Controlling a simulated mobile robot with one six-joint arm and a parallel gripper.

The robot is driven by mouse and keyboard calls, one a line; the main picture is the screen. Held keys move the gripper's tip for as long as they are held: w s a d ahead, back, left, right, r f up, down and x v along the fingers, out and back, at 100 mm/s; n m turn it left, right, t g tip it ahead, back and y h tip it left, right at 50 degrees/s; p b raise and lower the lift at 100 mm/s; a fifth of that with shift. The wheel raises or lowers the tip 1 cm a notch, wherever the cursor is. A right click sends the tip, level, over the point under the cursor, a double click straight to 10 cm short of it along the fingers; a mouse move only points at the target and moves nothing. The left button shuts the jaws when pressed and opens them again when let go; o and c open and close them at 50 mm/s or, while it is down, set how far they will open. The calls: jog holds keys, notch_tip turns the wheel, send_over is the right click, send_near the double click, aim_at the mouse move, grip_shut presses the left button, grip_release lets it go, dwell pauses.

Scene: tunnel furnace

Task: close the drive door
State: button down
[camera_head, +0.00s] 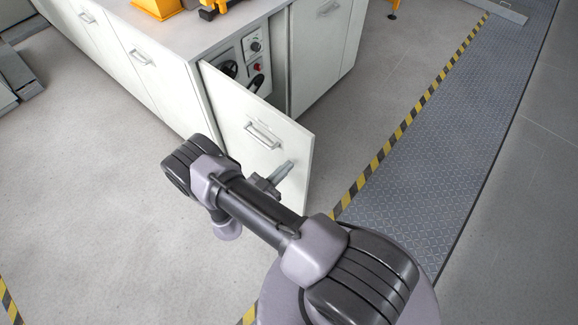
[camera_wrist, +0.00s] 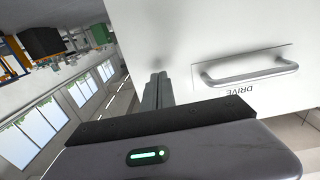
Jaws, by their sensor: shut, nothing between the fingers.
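The drive door (camera_head: 270,137) is a white panel that stands swung open from the cabinet, hinged near the cabinet's corner side. Its metal bar handle (camera_head: 263,135) shows on its outer face. In the wrist view the door (camera_wrist: 170,30) fills the upper right, with its handle (camera_wrist: 248,72) and the upside-down label DRIVE (camera_wrist: 239,91). My gripper (camera_head: 286,166) is shut and empty, in front of the door's outer face near its free edge, below and right of the handle. In the wrist view the fingers (camera_wrist: 158,85) point at the door beside the handle. Whether they touch it I cannot tell.
The white cabinet (camera_head: 165,75) has more closed doors with handles. Behind the open door is a control panel (camera_head: 243,62) with knobs and a red button. A yellow-black striped line (camera_head: 405,125) and a metal floor plate (camera_head: 450,140) lie to the right.

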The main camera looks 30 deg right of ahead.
jog(key=shift+x, duration=0.9)
